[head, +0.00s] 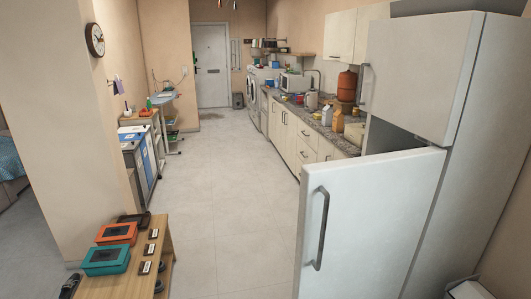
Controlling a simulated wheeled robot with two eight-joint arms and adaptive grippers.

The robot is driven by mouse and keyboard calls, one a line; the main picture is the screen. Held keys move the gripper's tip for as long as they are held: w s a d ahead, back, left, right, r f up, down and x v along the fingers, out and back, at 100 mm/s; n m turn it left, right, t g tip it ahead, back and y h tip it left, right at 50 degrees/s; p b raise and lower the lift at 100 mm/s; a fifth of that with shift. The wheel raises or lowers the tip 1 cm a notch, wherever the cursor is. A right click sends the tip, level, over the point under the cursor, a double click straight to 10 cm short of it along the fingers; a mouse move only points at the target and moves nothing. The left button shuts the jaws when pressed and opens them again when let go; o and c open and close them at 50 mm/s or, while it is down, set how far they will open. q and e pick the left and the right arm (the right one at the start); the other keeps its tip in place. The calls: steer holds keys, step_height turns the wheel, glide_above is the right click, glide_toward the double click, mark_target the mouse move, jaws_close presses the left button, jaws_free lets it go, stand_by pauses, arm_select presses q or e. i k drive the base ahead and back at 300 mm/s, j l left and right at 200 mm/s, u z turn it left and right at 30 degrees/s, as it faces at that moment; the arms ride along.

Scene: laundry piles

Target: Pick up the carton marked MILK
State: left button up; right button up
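No lettering is readable on any carton from here, so I cannot tell which one is marked MILK. A small white-and-orange carton-like container (326,115) stands upright on the counter at the right. A yellowish container (338,121) stands beside it. The fridge (425,75) is at the right with its lower door (375,220) swung open toward me; its inside is mostly hidden behind that door. Neither of my grippers shows in the head view.
The granite counter (350,143) runs along the right wall, with a kettle (311,99), an orange-brown canister (347,84) and a microwave (292,84). A wooden bench (160,240) with teal and orange boxes stands front left. The tiled floor (225,170) between is clear.

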mark_target(327, 112)
steer(key=i+u, duration=0.5)
steer(key=i, duration=1.25)
steer(key=i+l+z, duration=0.15)
steer(key=i+z, duration=0.7)
steer(key=i+j+z, duration=0.15)
steer(key=i+z, duration=0.25)
steer(key=i+j+z, duration=0.25)
steer(key=i+z, duration=0.2)
steer(key=i+j+z, duration=0.25)
steer(key=i+j, duration=0.4)
steer(key=i, duration=0.05)
